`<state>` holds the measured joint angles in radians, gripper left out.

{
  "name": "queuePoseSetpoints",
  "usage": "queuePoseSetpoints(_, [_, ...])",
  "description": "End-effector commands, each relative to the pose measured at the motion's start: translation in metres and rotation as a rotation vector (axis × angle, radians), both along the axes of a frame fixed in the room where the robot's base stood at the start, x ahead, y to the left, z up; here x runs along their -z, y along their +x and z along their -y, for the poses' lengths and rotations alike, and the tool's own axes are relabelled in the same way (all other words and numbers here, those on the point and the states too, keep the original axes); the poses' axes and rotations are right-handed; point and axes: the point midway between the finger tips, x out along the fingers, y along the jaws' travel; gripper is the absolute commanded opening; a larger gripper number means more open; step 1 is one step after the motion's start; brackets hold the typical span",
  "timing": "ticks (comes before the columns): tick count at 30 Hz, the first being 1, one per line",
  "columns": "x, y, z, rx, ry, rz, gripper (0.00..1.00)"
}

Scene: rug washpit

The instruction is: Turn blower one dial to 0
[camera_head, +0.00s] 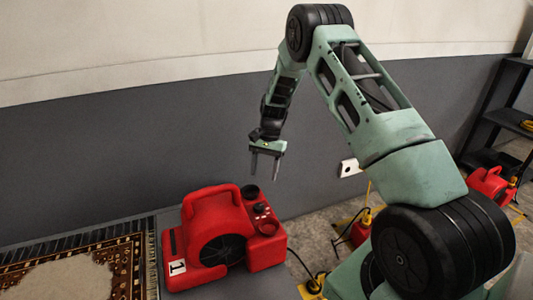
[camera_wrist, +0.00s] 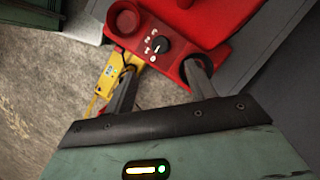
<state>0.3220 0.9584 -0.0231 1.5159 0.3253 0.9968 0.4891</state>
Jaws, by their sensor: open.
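Blower one (camera_head: 215,240) is the red blower with a white "1" label, standing on a dark surface in the head view. Its small dial (camera_head: 261,208) is on top, at the right of the handle. In the wrist view the dial (camera_wrist: 160,46) is a black knob on a red panel, with white numbers along its left and lower side. A pale mark shows on the knob, but I cannot read its exact setting. My gripper (camera_head: 264,174) is open and empty above the blower, pointing down. In the wrist view its two fingers are on either side below the dial, apart from it.
A round red socket (camera_wrist: 123,18) is beside the dial. A patterned rug (camera_head: 75,270) lies left of the blower. A grey wall (camera_head: 120,150) is behind. More red equipment (camera_head: 490,185) and a black shelf (camera_head: 505,110) stand at the right.

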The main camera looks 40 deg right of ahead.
Motion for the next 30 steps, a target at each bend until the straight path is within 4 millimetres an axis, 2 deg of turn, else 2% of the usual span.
queuePoseSetpoints(1, [-0.012,0.003,0.004,0.0,-0.002,0.005,0.55])
queuePoseSetpoints(4, [-0.029,0.007,0.01,0.0,-0.001,0.003,0.55])
queuePoseSetpoints(10, [-0.05,0.011,0.018,-0.001,-0.001,0.001,0.55])
queuePoseSetpoints(15, [-0.056,0.012,0.02,0.0,-0.001,0.0,0.55])
queuePoseSetpoints(30, [-0.055,0.012,0.019,-0.001,0.0,0.0,0.55])
